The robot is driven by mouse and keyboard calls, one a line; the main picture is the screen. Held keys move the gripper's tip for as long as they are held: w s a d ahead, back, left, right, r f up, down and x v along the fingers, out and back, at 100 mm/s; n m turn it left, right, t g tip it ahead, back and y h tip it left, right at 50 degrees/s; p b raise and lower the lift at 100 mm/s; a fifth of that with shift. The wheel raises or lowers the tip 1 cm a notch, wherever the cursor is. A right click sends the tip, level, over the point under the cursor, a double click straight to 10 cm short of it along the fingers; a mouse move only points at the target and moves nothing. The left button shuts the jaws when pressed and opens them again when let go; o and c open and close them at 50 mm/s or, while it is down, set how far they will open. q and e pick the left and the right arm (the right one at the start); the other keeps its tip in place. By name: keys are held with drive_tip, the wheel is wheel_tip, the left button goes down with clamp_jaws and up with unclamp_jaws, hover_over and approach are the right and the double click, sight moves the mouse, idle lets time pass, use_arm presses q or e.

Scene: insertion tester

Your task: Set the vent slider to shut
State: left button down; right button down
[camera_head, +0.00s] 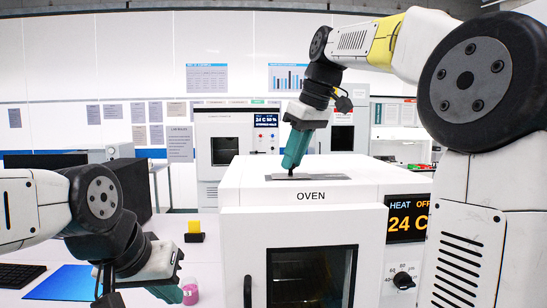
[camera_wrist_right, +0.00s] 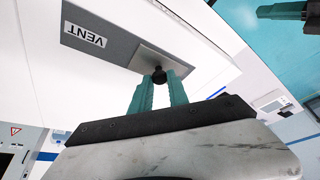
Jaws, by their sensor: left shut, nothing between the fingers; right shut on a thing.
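The white oven (camera_head: 300,215) stands in the middle of the head view. A grey vent strip (camera_head: 325,178) lies on its top, and the strip marked VENT (camera_wrist_right: 105,40) shows in the right wrist view. A paler metal slider plate (camera_wrist_right: 150,60) sits at one end of the strip, with a small black knob (camera_wrist_right: 158,75) on it. My right gripper (camera_head: 290,174) points down onto the strip, its teal fingers (camera_wrist_right: 160,88) shut on the knob. The fingers hide part of the knob. My left gripper (camera_head: 172,293) is low at the left, shut and empty, away from the oven.
The oven's front has a dark glass door (camera_head: 305,278), a black handle (camera_head: 247,290), a display reading 24 C (camera_head: 407,220) and a dial (camera_head: 403,281). A pink jar (camera_head: 190,294) stands near my left gripper.

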drive_tip(key=shift+d, duration=0.25)
drive_tip(key=c, duration=1.3)
unclamp_jaws()
drive_tip(key=shift+o, duration=0.2)
drive_tip(key=v, duration=0.7)
drive_tip(key=shift+r, duration=0.4)
drive_tip(key=shift+s, duration=0.15)
